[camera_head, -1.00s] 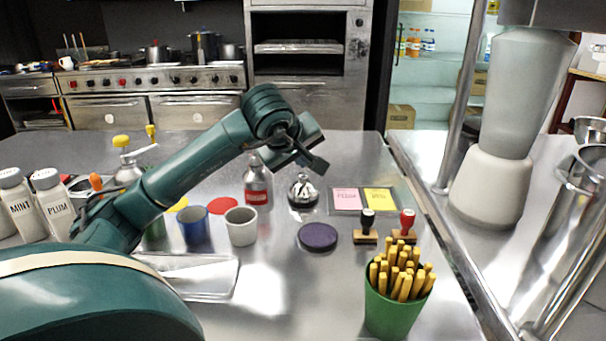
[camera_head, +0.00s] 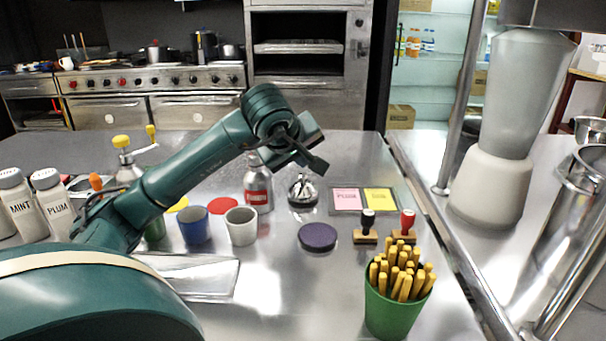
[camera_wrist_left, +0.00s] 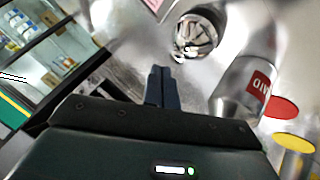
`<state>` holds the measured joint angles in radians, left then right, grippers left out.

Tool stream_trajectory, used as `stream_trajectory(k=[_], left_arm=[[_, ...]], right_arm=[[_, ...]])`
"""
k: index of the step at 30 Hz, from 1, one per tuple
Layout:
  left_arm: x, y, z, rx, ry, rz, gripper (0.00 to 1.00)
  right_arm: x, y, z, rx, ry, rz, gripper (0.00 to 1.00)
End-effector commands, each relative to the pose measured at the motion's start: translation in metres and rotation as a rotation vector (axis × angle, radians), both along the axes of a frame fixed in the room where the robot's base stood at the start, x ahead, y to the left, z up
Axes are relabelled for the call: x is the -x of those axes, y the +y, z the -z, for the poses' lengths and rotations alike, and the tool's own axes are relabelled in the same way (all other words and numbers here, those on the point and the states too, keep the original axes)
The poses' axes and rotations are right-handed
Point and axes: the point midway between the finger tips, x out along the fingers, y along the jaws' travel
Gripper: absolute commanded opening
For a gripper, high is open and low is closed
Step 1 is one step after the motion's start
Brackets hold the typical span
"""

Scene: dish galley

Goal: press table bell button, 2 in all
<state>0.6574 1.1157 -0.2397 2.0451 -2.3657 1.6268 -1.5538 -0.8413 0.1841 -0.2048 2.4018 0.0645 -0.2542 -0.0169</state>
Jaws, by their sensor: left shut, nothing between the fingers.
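The table bell (camera_head: 303,193), a shiny chrome dome on a dark base, stands on the steel counter behind the purple ink pad. It also shows in the left wrist view (camera_wrist_left: 196,34), at the top, beyond the fingers. My left gripper (camera_head: 319,165) is just above and slightly right of the bell in the head view. Its dark fingers (camera_wrist_left: 162,82) are shut together with nothing between them. In the wrist view the fingertips stay apart from the bell in the picture. The exact gap above its button is hard to tell. My right gripper is not in view.
A red-labelled bottle (camera_head: 258,188) stands close left of the bell. A purple pad (camera_head: 318,236), two stamps (camera_head: 367,228), pink and yellow cards (camera_head: 346,199) and a green cup of yellow sticks (camera_head: 392,312) are nearby. A grey cup (camera_head: 241,228) and blue cup (camera_head: 194,227) stand left.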

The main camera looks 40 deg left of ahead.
Motion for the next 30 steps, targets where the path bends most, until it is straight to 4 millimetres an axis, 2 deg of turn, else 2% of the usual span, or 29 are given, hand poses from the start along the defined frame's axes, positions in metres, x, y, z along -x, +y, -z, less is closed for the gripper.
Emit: stream_trajectory(k=[30], left_arm=[[0.000, 0.000, 0.011, 0.000, 0.000, 0.000, 0.00]], right_arm=[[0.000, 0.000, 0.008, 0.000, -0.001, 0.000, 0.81]])
